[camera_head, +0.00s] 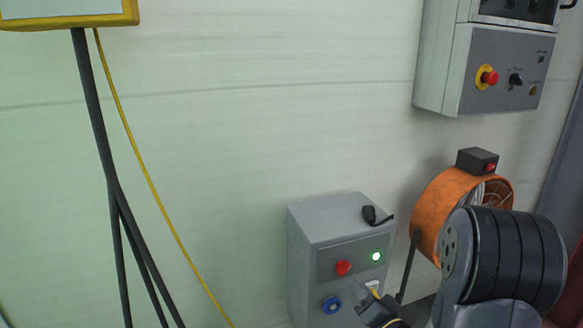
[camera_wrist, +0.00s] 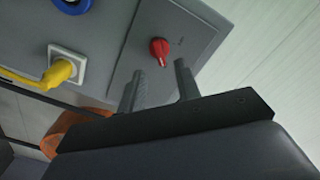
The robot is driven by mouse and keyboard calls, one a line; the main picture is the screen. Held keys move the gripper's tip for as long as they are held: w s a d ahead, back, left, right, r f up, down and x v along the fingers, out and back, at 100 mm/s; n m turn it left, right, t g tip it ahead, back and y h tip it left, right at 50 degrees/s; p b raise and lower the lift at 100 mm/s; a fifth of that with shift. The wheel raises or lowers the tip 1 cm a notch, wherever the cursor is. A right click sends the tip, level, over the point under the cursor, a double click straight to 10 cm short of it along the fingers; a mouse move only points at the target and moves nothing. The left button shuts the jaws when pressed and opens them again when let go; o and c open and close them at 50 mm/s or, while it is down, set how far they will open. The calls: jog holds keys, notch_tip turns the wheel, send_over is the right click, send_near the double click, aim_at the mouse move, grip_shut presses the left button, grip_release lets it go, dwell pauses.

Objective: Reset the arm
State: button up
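My gripper (camera_wrist: 156,78) shows in the wrist view with its two grey fingers apart and nothing between them. It points at the front of a grey control box, and a red rotary knob (camera_wrist: 159,48) lies beyond the fingertips, just past the gap. I see no contact with the knob. In the head view, the grey box (camera_head: 305,255) stands low against the wall with the red knob (camera_head: 343,267) and a lit green lamp (camera_head: 376,256) on its front. My arm comes in from the lower right, and its end is close to the box front, partly cut off by the frame's bottom.
A blue socket (camera_head: 331,305) and a white socket (camera_wrist: 67,65) with a yellow plug are on the box. An orange drum fan (camera_head: 433,213) stands beside my arm. A wall cabinet (camera_head: 436,60) with a red button hangs above.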

aim_at(347, 270)
jog(key=x, duration=0.5)
jog(key=shift+a+f+b, duration=0.1)
jog(key=shift+a+b, duration=0.05)
jog(key=shift+b, duration=0.2)
jog(key=shift+w, duration=0.1)
jog(key=shift+n, duration=0.7)
